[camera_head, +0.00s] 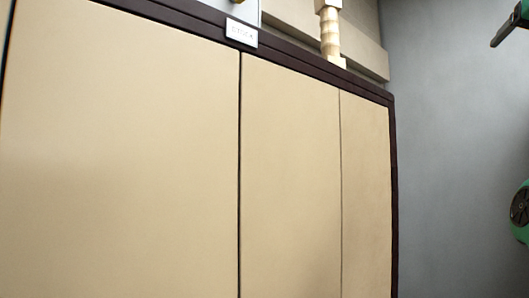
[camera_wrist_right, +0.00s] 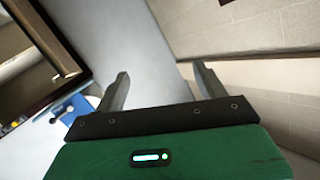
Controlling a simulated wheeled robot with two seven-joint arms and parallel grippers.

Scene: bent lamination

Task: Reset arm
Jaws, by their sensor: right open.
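My right gripper (camera_wrist_right: 160,70) shows in the right wrist view with its two grey fingers spread apart. Nothing is between the fingers, and they touch nothing that I can see. In the head view, only green and dark parts of what looks like my right arm show at the right edge. My left gripper is in neither view.
A large beige panelled surface (camera_head: 120,150) with a dark frame fills most of the head view. A small white label (camera_head: 241,33) and a pale turned post (camera_head: 331,35) are at its top. A blue object (camera_wrist_right: 72,108) lies left of my right gripper.

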